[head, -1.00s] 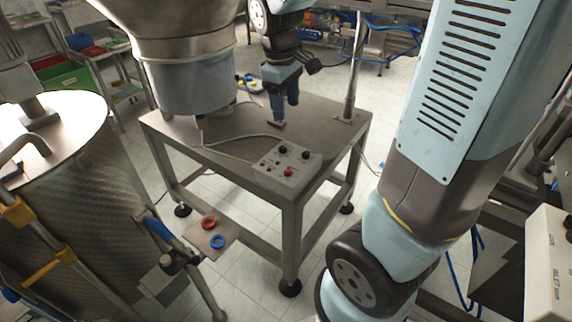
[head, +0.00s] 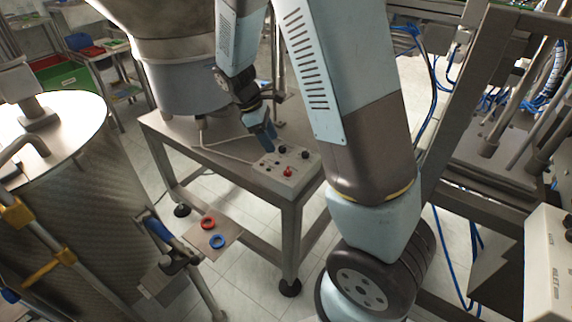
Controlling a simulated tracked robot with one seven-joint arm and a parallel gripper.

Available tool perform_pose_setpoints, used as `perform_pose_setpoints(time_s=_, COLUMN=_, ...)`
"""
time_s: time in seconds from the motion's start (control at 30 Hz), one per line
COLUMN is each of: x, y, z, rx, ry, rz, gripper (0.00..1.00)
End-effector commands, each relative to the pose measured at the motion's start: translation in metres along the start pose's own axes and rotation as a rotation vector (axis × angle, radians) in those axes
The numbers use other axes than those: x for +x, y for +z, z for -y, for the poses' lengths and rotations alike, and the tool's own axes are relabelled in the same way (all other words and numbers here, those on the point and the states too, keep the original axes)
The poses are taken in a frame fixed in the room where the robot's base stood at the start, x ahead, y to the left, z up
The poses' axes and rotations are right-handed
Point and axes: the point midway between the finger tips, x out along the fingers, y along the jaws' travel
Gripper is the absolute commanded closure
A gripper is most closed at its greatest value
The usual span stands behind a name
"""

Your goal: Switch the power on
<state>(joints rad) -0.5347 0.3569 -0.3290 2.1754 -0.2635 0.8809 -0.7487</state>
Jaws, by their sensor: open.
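A small grey control box (head: 276,178) with black knobs and a red knob (head: 287,172) sits on the front right corner of the metal table. A cable runs from it toward the feeder bowl. I cannot tell which control is the power switch, nor its position. My gripper (head: 270,143), with blue fingers pointing down, is just behind the box, close to its back edge. It is open, though the gap between the fingers is hard to see from here. I cannot tell whether a fingertip touches the box.
The large metal feeder bowl (head: 185,70) stands on the table (head: 180,135) behind and left of the box. A steel drum (head: 70,190) is at left. A small plate (head: 222,238) with a red ring and a blue ring sits low in front.

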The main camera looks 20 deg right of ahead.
Motion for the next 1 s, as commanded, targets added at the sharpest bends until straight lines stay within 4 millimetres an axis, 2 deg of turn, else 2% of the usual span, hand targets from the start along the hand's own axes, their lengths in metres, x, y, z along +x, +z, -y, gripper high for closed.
perform_pose_setpoints(time_s=0.1, x=0.022, y=0.000, z=0.001, rx=0.000, ry=-0.003, rz=0.003, gripper=0.43)
perform_pose_setpoints(time_s=0.5, x=0.089, y=0.001, z=0.001, rx=0.002, ry=-0.002, rz=0.002, gripper=0.43)
perform_pose_setpoints(time_s=0.73, x=0.108, y=0.001, z=0.000, rx=0.001, ry=-0.001, rz=0.001, gripper=0.43)
perform_pose_setpoints(time_s=1.0, x=0.112, y=0.001, z=0.000, rx=0.001, ry=0.000, rz=-0.001, gripper=0.43)
